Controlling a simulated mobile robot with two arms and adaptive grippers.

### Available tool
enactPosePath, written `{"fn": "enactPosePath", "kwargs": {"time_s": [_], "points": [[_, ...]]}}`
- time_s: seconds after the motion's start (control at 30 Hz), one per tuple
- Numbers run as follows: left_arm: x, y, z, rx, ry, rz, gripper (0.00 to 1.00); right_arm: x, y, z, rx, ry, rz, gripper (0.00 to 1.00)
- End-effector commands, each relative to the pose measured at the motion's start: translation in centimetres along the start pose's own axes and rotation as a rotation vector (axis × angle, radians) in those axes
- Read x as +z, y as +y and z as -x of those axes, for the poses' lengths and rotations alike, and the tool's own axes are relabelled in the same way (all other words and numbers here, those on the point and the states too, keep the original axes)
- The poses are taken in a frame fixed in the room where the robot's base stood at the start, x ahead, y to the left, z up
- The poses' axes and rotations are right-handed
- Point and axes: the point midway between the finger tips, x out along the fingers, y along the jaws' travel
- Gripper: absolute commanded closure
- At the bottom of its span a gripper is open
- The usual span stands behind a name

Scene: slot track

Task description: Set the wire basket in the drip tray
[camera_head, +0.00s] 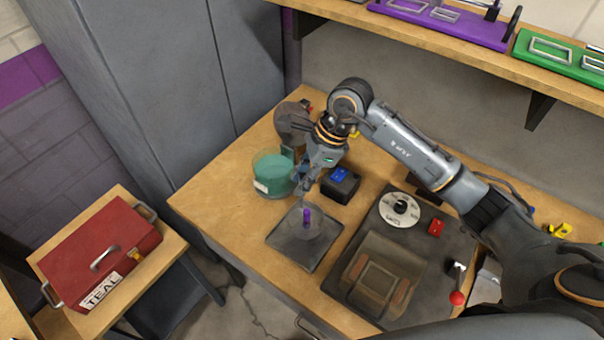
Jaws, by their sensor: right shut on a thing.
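The wire basket (318,224) shows as a faint grey, see-through round shape with a purple upright part in its middle. It is over the dark square drip tray (283,238) on the wooden bench. I cannot tell whether it rests on the tray or hangs just above it. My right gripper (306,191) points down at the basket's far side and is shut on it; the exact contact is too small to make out. My left gripper is not in view.
A teal round container (272,174) and a black box with a blue top (341,184) stand close behind the tray. A dark machine panel with a white dial (399,210) and a red-knobbed lever (457,297) is to the right. A red toolbox (98,252) sits at left.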

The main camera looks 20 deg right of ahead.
Motion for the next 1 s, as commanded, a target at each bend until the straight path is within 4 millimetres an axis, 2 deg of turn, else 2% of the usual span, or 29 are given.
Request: {"fn": "enactPosePath", "kwargs": {"time_s": [0.13,0.33,0.5,1.0], "points": [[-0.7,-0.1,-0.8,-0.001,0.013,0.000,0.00,-0.5,0.0,-1.4,0.000,-0.002,-0.002,1.00],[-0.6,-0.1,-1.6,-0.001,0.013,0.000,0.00,-1.3,0.0,-3.1,0.000,-0.001,-0.001,1.00],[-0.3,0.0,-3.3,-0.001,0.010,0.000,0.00,-1.8,0.0,-4.5,-0.002,-0.001,0.001,1.00],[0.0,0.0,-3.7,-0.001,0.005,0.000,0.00,-2.0,0.0,-4.8,-0.001,-0.001,0.000,1.00]]}}
